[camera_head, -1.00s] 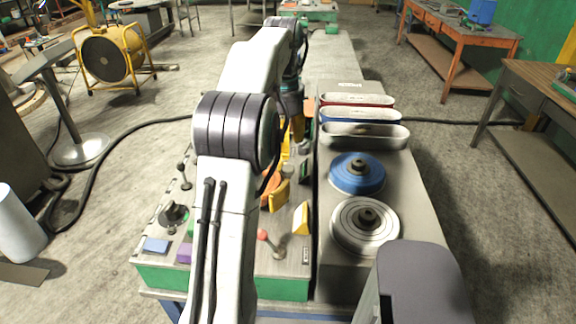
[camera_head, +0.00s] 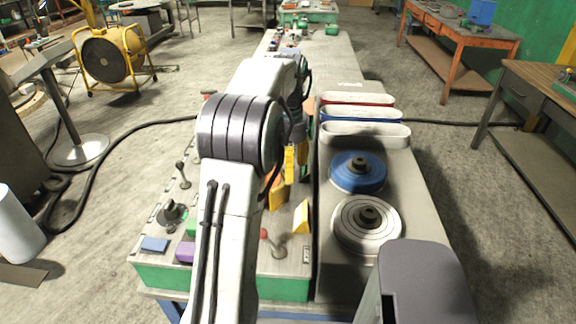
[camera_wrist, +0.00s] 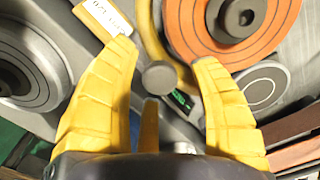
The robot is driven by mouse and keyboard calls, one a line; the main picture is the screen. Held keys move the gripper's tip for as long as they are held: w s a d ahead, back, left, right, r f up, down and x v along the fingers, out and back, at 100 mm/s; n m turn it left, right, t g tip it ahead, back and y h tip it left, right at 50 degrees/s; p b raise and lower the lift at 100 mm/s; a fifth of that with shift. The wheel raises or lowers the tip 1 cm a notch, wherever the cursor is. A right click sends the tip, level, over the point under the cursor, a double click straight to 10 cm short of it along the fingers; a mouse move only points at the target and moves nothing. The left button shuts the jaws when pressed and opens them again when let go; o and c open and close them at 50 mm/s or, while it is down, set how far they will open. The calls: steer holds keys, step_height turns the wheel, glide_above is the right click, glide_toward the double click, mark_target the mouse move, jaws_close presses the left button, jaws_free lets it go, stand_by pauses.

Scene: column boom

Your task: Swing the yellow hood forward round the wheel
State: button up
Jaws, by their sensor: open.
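In the wrist view, an orange wheel (camera_wrist: 208,38) with a dark hub lies at the upper right. A curved yellow strip, which looks like the hood (camera_wrist: 150,38), runs along its left side. A round grey knob (camera_wrist: 160,77) stands at the strip's near end, between my fingertips. My gripper (camera_wrist: 168,60) is open, one yellow finger on each side of the knob, with no clear contact on either side. In the head view, my gripper (camera_head: 295,160) is above the panel, and my arm hides most of the wheel and hood.
A blue disc (camera_head: 345,178) and a grey disc (camera_head: 348,232) sit on the bench to the right, with several belt loops (camera_head: 340,134) behind them. A red-knobbed lever (camera_head: 272,242) and a yellow wedge (camera_head: 301,217) stand nearer on the panel.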

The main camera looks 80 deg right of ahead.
steer(key=shift+o, duration=0.3)
jaws_close()
stand_by(0.3)
